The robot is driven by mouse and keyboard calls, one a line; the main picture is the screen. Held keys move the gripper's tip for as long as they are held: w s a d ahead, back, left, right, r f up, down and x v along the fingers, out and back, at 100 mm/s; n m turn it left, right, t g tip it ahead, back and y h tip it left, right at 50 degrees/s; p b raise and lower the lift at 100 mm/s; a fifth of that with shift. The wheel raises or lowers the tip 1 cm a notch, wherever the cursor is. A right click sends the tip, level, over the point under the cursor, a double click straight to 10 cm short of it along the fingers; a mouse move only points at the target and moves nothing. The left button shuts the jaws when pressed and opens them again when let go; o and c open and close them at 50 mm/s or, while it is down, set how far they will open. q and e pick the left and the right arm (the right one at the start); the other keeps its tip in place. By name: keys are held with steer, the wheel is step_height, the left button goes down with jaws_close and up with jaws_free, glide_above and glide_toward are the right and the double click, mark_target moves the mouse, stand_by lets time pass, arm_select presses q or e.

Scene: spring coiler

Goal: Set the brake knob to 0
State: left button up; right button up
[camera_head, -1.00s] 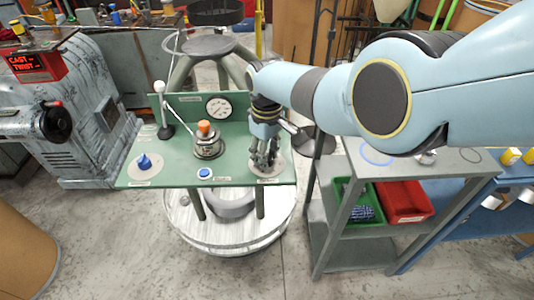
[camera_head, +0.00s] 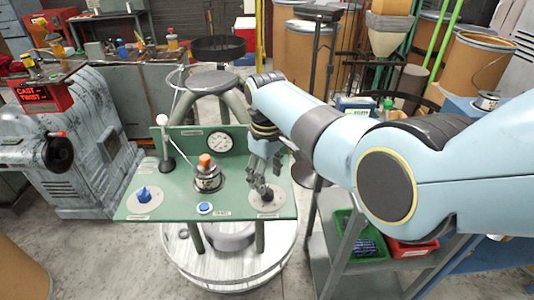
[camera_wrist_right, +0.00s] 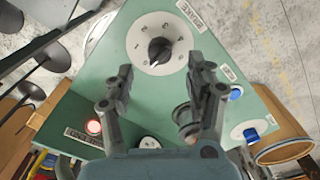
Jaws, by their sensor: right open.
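The brake knob (camera_wrist_right: 160,50) is a small black knob on a round white dial (camera_wrist_right: 141,31) with numerals, beside a BRAKE label in the right wrist view. I cannot tell for sure which numeral it points to. In the head view the dial (camera_head: 277,199) is at the right front of the green panel (camera_head: 232,184). My right gripper (camera_head: 262,188) is just above it, pointing down. In the right wrist view its open fingers (camera_wrist_right: 160,68) are spread below the knob, apart from it and empty. My left gripper is not in view.
On the panel are a blue knob (camera_head: 144,194), a blue button (camera_head: 204,208), an orange-topped fixture (camera_head: 207,172), a gauge (camera_head: 220,142) and a white-balled lever (camera_head: 164,140). A grey shelf with green (camera_head: 347,228) and red (camera_head: 411,248) bins stands at the right.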

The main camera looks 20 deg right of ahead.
mark_target(267, 189)
step_height(267, 189, up, 7)
stand_by(0.3)
